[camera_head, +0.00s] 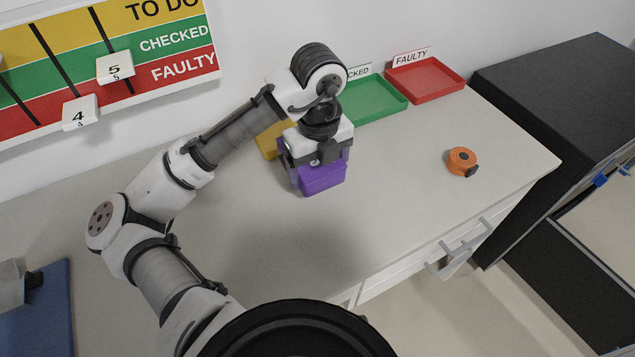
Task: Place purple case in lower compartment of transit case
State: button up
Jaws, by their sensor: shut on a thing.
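The purple case (323,179) is a small box over the middle of the pale counter. My gripper (316,172) points down at it, shut on the case with its fingers at the case's sides. The case's upper part is partly hidden by the gripper. I cannot tell whether its underside touches the counter. A large black case-like cabinet (560,85) stands at the right, with an open front and a pale inner surface (605,215). It may be the transit case; its compartments are only partly in view.
A yellow tray (268,142), a green tray (376,99) and a red tray (428,82) stand along the wall. An orange round object (462,161) lies on the counter's right part. Drawer handles (466,242) stick out in front. A coloured board (110,60) hangs at left.

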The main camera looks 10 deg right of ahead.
jog(key=shift+f, duration=2.55)
jog(key=shift+f, duration=0.2)
jog(key=o, duration=1.1)
